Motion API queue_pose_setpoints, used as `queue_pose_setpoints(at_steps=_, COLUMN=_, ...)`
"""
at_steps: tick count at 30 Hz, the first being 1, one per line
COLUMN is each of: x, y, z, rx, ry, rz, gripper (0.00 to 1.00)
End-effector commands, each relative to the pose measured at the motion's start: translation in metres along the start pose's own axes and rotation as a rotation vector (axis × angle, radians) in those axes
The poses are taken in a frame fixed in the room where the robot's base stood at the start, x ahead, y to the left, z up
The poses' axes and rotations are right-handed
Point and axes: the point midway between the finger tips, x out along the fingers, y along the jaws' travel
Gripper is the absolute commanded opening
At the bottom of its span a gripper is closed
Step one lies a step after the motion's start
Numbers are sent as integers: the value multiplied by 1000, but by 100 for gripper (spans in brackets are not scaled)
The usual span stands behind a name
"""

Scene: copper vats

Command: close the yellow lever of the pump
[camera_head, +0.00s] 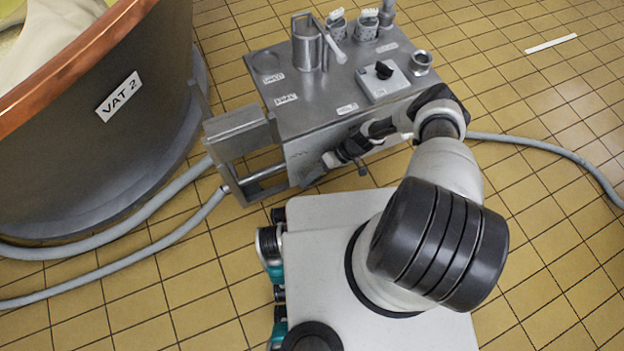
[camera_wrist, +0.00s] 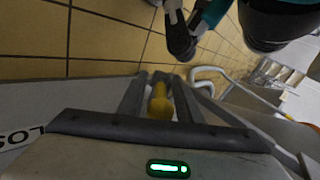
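The yellow lever (camera_wrist: 160,103) shows in the wrist view, between the two dark fingers of my gripper (camera_wrist: 160,82). One finger is on each side of it. I cannot tell whether the fingers press on the lever or stand a little apart from it. In the head view my arm reaches down past the front side of the steel cart (camera_head: 318,110). My fingers and the lever cannot be made out there.
The copper-rimmed vat marked VAT 2 (camera_head: 90,150) is at left. Grey hoses (camera_head: 150,238) cross the tiled floor.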

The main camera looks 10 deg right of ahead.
Motion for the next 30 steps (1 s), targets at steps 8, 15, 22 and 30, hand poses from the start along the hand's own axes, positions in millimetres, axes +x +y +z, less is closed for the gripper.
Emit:
queue_pose_setpoints(at_steps=8, x=-14, y=-1, z=-1, rx=0, ry=1, rz=0, gripper=32)
queue_pose_setpoints(at_steps=15, x=-67, y=-2, z=-1, rx=0, ry=2, rz=1, gripper=32)
queue_pose_setpoints(at_steps=22, x=-123, y=-1, z=0, rx=0, ry=1, rz=2, gripper=32)
queue_pose_setpoints(at_steps=30, x=-165, y=0, z=0, rx=-1, ry=0, rz=1, gripper=32)
